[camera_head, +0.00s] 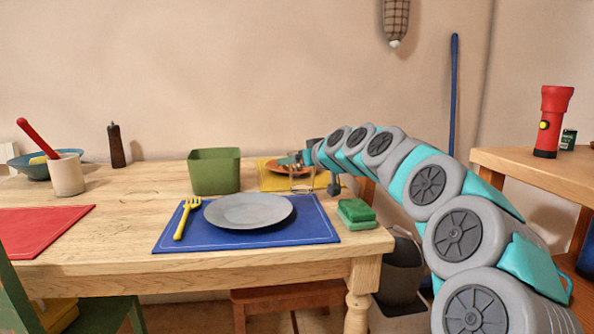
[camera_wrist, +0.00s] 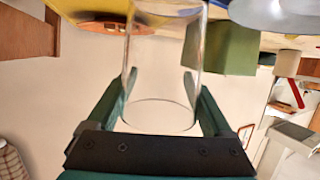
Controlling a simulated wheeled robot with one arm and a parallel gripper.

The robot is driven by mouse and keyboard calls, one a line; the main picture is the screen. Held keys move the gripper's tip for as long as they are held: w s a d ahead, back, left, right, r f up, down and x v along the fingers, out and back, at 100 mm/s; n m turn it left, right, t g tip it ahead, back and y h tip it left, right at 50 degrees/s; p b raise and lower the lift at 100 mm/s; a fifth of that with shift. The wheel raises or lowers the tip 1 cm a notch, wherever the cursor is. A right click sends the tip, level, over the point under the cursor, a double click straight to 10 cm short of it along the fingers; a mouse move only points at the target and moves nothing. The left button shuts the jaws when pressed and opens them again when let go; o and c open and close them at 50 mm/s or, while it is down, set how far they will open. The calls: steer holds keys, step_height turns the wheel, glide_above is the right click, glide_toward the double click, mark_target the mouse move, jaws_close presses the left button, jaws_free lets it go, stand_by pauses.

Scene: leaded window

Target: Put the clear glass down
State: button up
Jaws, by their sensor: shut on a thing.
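The clear glass (camera_head: 301,181) shows faintly at the end of my arm, over the yellow placemat (camera_head: 268,182) at the back right of the table. In the wrist view the clear glass (camera_wrist: 160,60) stands between the two dark green fingers of my gripper (camera_wrist: 160,85), which is shut on it. My gripper (camera_head: 312,165) also shows small in the head view, partly hidden by my arm. Whether the glass touches the table or hangs just above it, I cannot tell.
An orange plate (camera_head: 274,168) lies close behind the glass. A green square container (camera_head: 214,172) stands to the left. In front are a grey plate (camera_head: 249,211) and yellow fork (camera_head: 186,217) on a blue placemat (camera_head: 310,229), and a green sponge (camera_head: 356,212).

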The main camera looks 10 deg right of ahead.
steer(key=shift+f, duration=1.35)
steer(key=shift+f, duration=0.15)
steer(key=o, duration=1.5)
steer(key=shift+o, duration=0.2)
steer(key=shift+r, duration=0.25)
steer(key=v, duration=1.2)
steer(key=shift+b, duration=0.3)
steer(key=shift+f, duration=0.1)
